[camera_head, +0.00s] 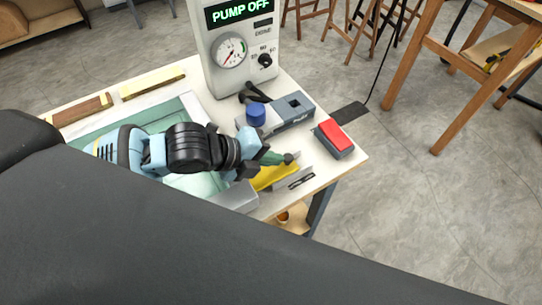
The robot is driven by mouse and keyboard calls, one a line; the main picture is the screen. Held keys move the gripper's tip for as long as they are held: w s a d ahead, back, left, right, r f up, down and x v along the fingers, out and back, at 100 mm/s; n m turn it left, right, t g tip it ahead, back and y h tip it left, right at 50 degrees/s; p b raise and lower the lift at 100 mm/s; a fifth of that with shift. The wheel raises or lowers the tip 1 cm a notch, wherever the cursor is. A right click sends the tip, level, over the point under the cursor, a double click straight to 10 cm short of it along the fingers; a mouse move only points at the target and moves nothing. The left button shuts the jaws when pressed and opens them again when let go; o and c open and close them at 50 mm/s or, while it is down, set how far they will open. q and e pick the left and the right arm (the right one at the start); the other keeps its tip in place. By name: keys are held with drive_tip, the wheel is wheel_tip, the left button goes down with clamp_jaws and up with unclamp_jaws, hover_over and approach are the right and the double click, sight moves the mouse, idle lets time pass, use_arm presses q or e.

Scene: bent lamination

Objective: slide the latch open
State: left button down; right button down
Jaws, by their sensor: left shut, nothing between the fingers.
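My left gripper (249,171) is over the front right part of the white worktable (348,160), at the end of my blue and black arm. It is shut and empty, beside a green-handled tool (271,158) and a yellow piece (274,177); I cannot tell whether it touches them. I cannot make out a latch for certain. A grey device (292,108) with a blue cap (256,114) stands behind the gripper, apart from it. My right gripper is not in view.
A pump unit (232,75) reading "PUMP OFF" stands at the back. A red pedal switch (335,136) sits near the right edge. Wood strips (152,84) lie at the back left. A large dark shape hides the foreground.

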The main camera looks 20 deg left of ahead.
sight(286, 155)
use_arm(q)
drive_tip(key=w+d, duration=0.2)
drive_tip(key=w, duration=0.1)
drive_tip(key=shift+w+d, duration=0.15)
drive_tip(key=shift+d, duration=0.15)
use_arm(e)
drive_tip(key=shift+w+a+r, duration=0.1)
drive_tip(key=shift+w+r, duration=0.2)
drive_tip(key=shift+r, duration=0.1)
use_arm(q)
drive_tip(key=shift+a+p, duration=0.1)
drive_tip(key=shift+p, duration=0.2)
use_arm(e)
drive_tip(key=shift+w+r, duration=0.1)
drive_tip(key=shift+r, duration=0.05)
